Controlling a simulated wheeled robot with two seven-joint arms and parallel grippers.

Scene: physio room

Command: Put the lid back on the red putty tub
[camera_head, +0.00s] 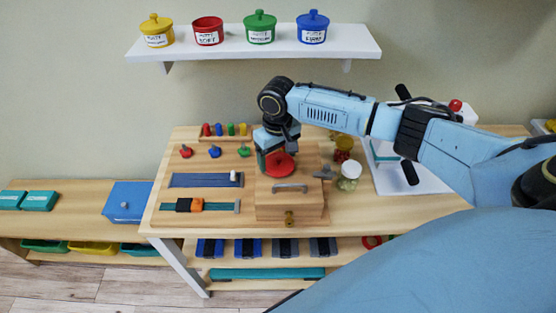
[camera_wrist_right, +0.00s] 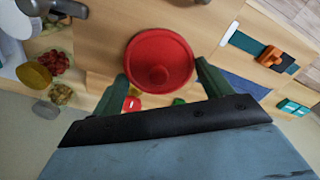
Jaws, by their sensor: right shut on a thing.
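The red putty tub (camera_head: 208,32) stands on the white wall shelf, second from the left, with its top open and no lid on it. The round red lid (camera_head: 280,164) is at the wooden box on the table, far below the tub. My right gripper (camera_head: 271,152) is shut on the lid. In the right wrist view the lid (camera_wrist_right: 158,62) lies between the two fingers, its knob facing the camera. I cannot tell whether the lid touches the box top. My left gripper is not in view.
The shelf (camera_head: 345,44) also holds lidded yellow (camera_head: 157,30), green (camera_head: 260,27) and blue (camera_head: 312,27) tubs, close beside the red one. A board with pegs and sliders (camera_head: 225,181) lies left of the wooden box (camera_head: 295,207). Small jars (camera_head: 348,176) stand at its right.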

